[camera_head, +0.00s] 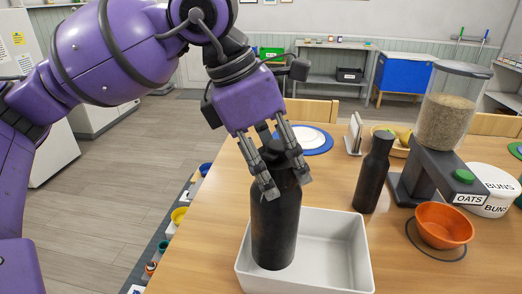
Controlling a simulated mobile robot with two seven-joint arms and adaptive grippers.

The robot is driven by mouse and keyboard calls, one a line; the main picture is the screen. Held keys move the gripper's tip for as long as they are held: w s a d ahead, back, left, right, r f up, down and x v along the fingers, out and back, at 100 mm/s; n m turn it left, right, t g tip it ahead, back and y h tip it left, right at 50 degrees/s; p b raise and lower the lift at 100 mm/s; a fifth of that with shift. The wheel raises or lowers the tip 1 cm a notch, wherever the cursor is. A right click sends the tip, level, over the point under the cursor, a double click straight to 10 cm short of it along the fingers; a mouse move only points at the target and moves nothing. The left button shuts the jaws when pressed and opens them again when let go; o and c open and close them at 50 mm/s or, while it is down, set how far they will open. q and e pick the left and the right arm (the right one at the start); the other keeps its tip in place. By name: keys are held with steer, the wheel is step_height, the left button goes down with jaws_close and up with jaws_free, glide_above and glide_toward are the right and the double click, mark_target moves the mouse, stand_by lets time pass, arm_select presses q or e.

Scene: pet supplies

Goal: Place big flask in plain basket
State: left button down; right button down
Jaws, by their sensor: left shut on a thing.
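The big flask (276,225) is a tall black bottle, upright, with its top between the fingers of my left gripper (268,185). The left gripper is shut on it from above. The flask overlaps the left part of the plain basket (340,268), a white rectangular open bin on the wooden table. Its lower end shows within the basket's outline; I cannot tell whether it touches the basket floor. A smaller black flask (372,178) stands upright on the table behind and right of the basket. My right gripper is not in view.
An oats dispenser (445,115) stands at the right, with an orange bowl (443,225) and a white buns container (492,184). A blue-rimmed plate (318,141) and a small stand (354,133) are farther back. Bare table lies left of the basket.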

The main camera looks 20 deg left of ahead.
arm_select(q)
steer(key=shift+w+d+f, duration=0.25)
steer(key=shift+w+f, duration=0.8)
steer(key=shift+f, duration=0.1)
steer(key=shift+w+f, duration=0.15)
steer(key=shift+f, duration=1.45)
steer(key=shift+f, duration=0.1)
steer(key=shift+f, duration=0.1)
steer(key=c, duration=0.6)
jaws_free()
steer(key=shift+f, duration=0.1)
steer(key=shift+v, duration=6.2)
